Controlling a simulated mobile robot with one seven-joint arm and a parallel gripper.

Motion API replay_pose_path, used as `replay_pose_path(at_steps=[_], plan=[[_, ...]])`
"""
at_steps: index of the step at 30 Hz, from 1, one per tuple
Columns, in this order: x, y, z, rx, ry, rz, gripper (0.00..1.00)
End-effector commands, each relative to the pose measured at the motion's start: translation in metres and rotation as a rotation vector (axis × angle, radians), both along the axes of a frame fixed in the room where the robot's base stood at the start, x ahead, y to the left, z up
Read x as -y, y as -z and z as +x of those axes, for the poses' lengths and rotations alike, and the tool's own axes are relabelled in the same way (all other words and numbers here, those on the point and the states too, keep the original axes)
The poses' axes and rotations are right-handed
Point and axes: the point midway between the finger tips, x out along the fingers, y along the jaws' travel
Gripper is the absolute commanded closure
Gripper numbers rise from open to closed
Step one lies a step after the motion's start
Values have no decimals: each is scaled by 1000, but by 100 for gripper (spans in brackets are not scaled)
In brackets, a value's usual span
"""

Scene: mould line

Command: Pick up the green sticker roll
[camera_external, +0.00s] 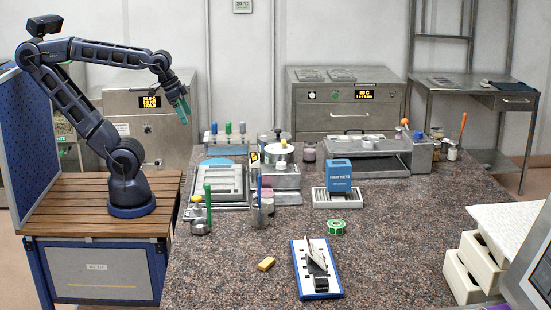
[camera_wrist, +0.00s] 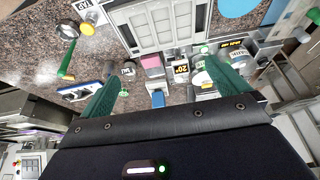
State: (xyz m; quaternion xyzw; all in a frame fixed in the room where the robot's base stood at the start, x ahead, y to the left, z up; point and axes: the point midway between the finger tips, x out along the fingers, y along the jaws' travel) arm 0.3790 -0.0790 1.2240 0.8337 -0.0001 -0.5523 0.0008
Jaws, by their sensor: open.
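The green sticker roll (camera_external: 337,227) lies on the speckled stone counter in the external view, a small ring with a green and white outside. It is right of the counter's middle, just behind the white and blue board. My gripper (camera_external: 184,112) is raised high at the left, above the back left of the counter and well apart from the roll. Its green fingers are spread and hold nothing. In the wrist view my gripper (camera_wrist: 165,86) shows two green fingers wide apart over the counter items. I cannot make out the roll in that view.
Near the roll are a blue box on a slatted tray (camera_external: 340,178), a yellow block (camera_external: 266,264) and a white and blue board (camera_external: 302,262) with a black-and-metal tool. Metal trays and jars stand at the counter's back left. White drawers (camera_external: 472,270) stand at right.

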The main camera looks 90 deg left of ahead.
Motion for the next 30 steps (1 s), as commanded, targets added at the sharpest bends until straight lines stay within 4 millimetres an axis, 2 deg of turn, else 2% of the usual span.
replay_pose_path(at_steps=[4, 7, 8, 16, 19, 23, 30], plan=[[0, 0, 0, 0, 0, 0, 0], [0, 0, 0, 0, 0, 0, 20], [0, 0, 0, 0, 0, 0, 23], [0, -1, 1, 0, -2, -1, 23], [1, -4, 8, -6, -15, -12, 23], [6, -15, 30, -26, -61, -46, 23], [21, -36, 92, -80, -197, -129, 23]])
